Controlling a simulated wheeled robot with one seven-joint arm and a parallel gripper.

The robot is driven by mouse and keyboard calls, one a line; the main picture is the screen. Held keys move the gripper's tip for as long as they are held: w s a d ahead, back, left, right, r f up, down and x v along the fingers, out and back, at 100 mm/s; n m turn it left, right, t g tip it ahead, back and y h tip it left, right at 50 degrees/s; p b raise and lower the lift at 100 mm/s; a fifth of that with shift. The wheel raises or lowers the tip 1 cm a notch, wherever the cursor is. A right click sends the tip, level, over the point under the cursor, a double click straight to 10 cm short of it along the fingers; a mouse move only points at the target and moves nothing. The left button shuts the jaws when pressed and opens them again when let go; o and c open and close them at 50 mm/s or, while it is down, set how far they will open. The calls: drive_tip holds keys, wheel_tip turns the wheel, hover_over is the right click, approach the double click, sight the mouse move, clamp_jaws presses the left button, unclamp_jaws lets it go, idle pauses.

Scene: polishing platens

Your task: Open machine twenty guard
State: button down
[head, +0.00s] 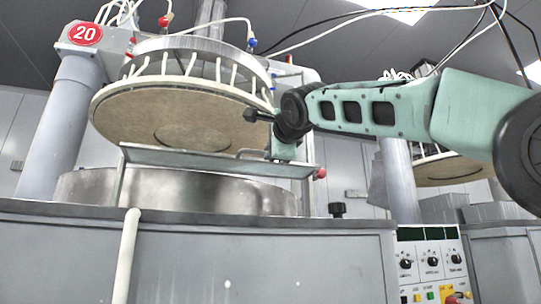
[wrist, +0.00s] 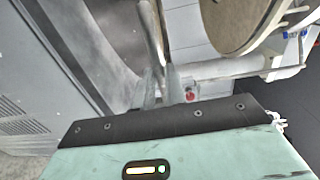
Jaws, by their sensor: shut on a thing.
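Machine twenty carries a red "20" sign (head: 85,34) at upper left in the head view. Its guard (head: 205,163) is a long, thin, pale panel across the front of the steel lower basin (head: 180,192), seen nearly edge-on and slightly tilted. My gripper (head: 279,153) is at the guard's right end, its fingertips partly hidden by the arm. In the wrist view my gripper (wrist: 165,84) is shut on a light metal bar (wrist: 152,42), which looks like the guard's handle. The bar runs up and away between the fingers.
The round upper platen (head: 170,112) hangs above the guard, close to my wrist. A red knob (head: 320,173) sits just right of the guard and also shows in the wrist view (wrist: 191,96). A control panel (head: 432,262) stands at lower right; a pale post (head: 126,255) stands in front.

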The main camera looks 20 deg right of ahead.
idle(0.4)
drive_tip(key=c, duration=1.5)
unclamp_jaws()
drive_tip(key=shift+o, duration=0.2)
drive_tip(key=s, duration=1.7)
drive_tip(key=shift+s+r, duration=0.25)
